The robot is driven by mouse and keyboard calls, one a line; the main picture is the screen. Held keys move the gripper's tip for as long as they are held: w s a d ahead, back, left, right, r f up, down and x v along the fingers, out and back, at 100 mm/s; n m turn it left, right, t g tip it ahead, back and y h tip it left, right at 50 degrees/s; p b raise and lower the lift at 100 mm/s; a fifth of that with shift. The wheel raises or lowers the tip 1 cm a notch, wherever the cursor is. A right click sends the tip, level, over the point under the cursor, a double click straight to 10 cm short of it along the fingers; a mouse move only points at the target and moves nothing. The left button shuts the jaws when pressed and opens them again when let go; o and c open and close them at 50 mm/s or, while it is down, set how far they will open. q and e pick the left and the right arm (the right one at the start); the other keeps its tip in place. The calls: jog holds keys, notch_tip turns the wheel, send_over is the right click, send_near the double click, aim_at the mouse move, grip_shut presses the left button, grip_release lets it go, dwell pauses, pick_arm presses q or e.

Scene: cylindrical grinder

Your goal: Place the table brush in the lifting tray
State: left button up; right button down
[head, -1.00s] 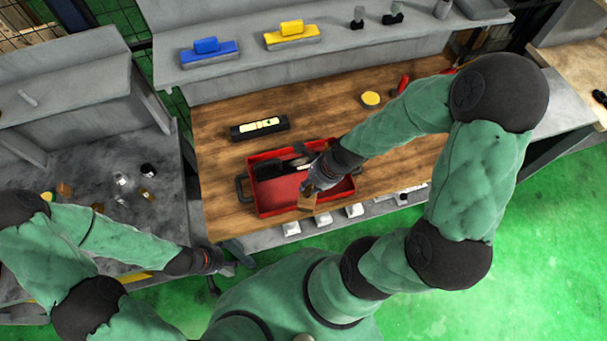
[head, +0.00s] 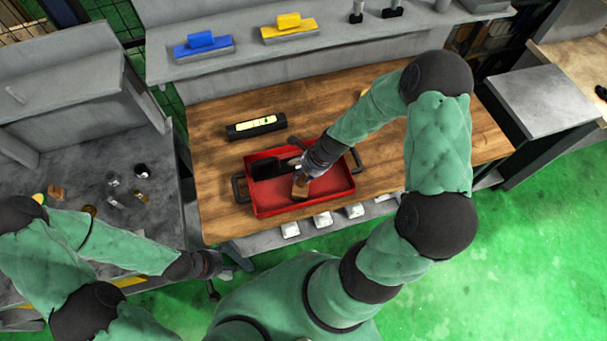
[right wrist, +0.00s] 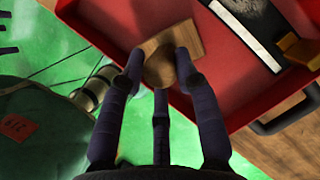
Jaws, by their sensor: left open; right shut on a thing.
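The lifting tray (head: 262,207) is a red open box with dark side handles on the wooden bench. My right gripper (head: 304,174) is inside its outline, shut on a wooden piece (head: 300,189), apparently the table brush. In the right wrist view this piece (right wrist: 184,38) is a flat wooden block with a rounded knob between the fingers (right wrist: 160,77), over the red tray (right wrist: 110,20); no bristles show. I cannot tell whether it touches the tray floor. My left gripper (head: 217,268) is open and empty, left of the tray and beyond the bench's front edge.
A black flat tool (head: 266,168) lies in the tray's left half. A black level with a yellow strip (head: 256,127) lies behind the tray. A blue block (head: 203,45) and a yellow block (head: 289,27) stand on the shelf. The bench right of the tray is largely clear.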

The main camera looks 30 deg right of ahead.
jog(key=c, duration=0.9)
grip_release()
jog(key=shift+r, duration=0.1)
